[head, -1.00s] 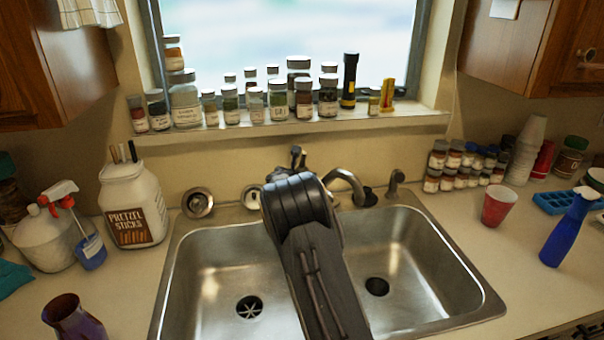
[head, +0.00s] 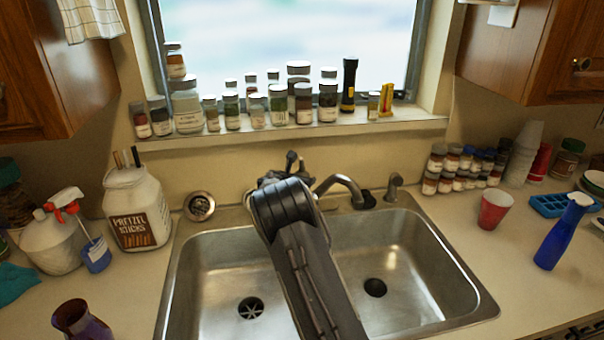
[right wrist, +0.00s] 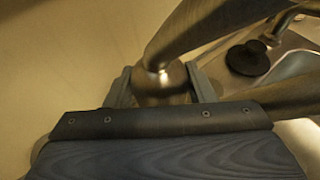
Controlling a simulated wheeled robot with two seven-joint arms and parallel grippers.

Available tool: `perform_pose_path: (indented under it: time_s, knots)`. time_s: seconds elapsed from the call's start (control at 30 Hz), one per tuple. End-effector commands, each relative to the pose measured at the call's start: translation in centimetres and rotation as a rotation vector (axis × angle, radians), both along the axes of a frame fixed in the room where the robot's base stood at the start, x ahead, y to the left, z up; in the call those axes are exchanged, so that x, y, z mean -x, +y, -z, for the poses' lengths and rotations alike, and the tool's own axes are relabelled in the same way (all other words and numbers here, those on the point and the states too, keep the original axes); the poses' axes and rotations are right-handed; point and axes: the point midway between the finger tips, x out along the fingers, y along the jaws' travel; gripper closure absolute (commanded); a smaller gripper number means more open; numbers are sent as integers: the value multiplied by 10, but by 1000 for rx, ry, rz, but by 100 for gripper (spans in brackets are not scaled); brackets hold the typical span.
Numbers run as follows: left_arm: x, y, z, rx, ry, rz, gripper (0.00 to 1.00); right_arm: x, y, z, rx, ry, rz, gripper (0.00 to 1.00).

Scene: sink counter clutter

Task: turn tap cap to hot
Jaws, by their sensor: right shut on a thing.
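The metal tap stands behind the sink; its curved spout (head: 345,182) points over the right basin in the head view. The dark upper end of the tap's lever (head: 291,160) shows just above my arm. In the right wrist view, my right gripper (right wrist: 162,85) has one finger on each side of the tap cap (right wrist: 160,94) and is shut on it. The lever (right wrist: 205,28) rises from the cap toward the upper right. In the head view my right arm hides the cap and the fingers. My left gripper is in neither view.
The double sink (head: 205,285) lies below my arm. A pretzel jar (head: 137,212) and spray bottle (head: 62,235) stand left; a red cup (head: 494,209) and blue bottle (head: 563,232) stand right. Jars (head: 303,103) line the sill. A black fitting (right wrist: 248,58) sits beside the gripper.

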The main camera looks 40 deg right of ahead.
Motion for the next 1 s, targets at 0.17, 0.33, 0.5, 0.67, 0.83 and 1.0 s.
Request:
perform_pose_path:
  time_s: [0.17,0.33,0.5,0.67,0.83,1.0]
  knots:
    - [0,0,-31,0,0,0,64,-1,1,-5,-1,3,137,73]
    - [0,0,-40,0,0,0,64,-1,0,-1,-1,0,271,73]
    - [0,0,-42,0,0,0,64,-1,0,1,-1,0,370,73]
    - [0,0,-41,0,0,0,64,-1,0,1,0,0,434,73]
    - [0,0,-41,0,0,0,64,0,1,1,-1,1,474,73]
    - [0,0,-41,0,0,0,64,0,0,0,-1,0,490,74]
